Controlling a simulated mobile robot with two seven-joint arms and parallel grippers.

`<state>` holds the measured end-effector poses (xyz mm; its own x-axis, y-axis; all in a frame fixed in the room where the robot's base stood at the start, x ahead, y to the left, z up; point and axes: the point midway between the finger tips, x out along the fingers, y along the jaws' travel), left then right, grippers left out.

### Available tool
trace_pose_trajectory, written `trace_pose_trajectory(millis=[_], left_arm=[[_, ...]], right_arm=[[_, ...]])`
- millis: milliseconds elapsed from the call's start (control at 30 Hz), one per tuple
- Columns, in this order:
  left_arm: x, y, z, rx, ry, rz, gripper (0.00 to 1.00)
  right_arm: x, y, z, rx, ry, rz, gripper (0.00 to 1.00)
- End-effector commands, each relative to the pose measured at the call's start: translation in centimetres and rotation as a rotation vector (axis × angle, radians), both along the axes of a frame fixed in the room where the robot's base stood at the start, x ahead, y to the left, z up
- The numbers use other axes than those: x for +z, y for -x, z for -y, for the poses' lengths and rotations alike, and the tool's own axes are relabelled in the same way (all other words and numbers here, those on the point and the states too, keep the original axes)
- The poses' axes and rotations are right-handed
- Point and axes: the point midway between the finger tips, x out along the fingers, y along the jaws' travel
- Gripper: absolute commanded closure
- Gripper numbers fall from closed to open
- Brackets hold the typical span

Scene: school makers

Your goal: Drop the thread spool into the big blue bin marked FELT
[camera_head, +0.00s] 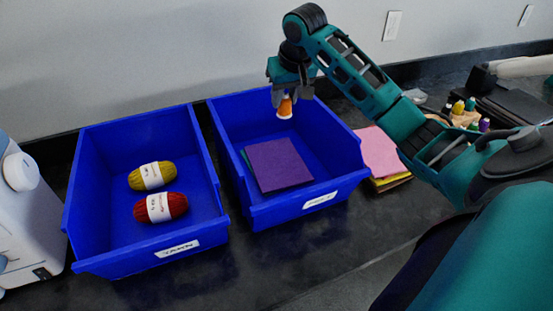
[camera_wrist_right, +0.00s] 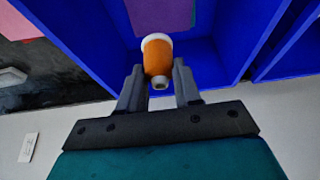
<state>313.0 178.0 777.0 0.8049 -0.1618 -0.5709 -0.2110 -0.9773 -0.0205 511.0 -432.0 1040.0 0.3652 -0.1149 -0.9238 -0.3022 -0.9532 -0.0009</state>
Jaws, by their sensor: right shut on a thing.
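My right gripper (camera_head: 282,94) is shut on an orange thread spool (camera_head: 285,108) with pale ends. It holds the spool over the back part of the right blue bin (camera_head: 255,215), whose front label looks like FELT. Purple and green felt sheets (camera_head: 278,165) lie inside this bin. In the right wrist view the spool (camera_wrist_right: 157,55) sits between the two fingers (camera_wrist_right: 159,85), with the blue bin wall (camera_wrist_right: 70,40) and purple felt beyond it. My left gripper is in neither view.
A second blue bin (camera_head: 120,266) marked YARN stands to the left with yellow and red yarn balls. Pink and yellow sheets (camera_head: 380,155) lie right of the felt bin. Several small spools (camera_head: 465,110) stand farther right. A white machine (camera_head: 25,200) is at the left edge.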

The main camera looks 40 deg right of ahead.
Motion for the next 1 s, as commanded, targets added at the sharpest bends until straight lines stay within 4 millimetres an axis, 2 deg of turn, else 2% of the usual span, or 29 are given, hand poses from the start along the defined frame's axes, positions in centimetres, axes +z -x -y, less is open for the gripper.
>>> trace_pose_trajectory(millis=[233, 600, 633, 933, 1000], left_arm=[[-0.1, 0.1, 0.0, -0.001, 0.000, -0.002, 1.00], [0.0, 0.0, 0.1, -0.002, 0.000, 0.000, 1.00], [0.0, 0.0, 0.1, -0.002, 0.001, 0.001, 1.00], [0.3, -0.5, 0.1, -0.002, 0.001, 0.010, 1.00], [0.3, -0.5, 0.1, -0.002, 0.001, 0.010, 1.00]], right_arm=[[-2.4, 0.0, 0.0, 0.000, 0.001, -0.001, 0.96], [-2.9, 0.0, 0.0, 0.000, 0.001, 0.000, 0.96], [-2.9, 0.0, 0.0, 0.000, 0.001, 0.000, 0.66], [-2.9, 0.0, 0.0, 0.000, 0.000, 0.000, 0.37], [-2.9, 0.0, 0.0, 0.000, 0.000, 0.000, 0.37]])
